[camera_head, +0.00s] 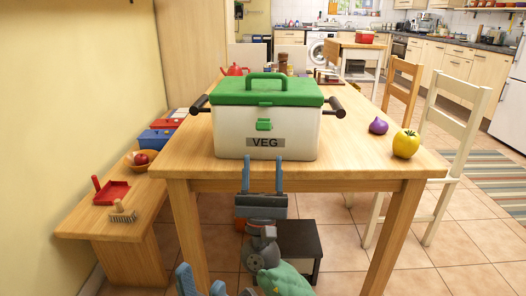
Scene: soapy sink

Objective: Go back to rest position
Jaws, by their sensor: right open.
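My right gripper (262,174) is in the lower middle of the head view, its two blue fingers apart and pointing up and away from me. Nothing shows between them. Its fingertips overlap the table's front edge in the picture, below the box; I see no contact. My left gripper (202,284) shows only as blue finger parts at the bottom edge, left of the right arm. The rest is cut off, so its opening is unclear.
A white VEG box (228,136) with green lid stands on the wooden table (345,163). A bench (88,218) holds a dustpan, brush and bowl. A dark stool (300,240) is under the table; chairs stand right.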

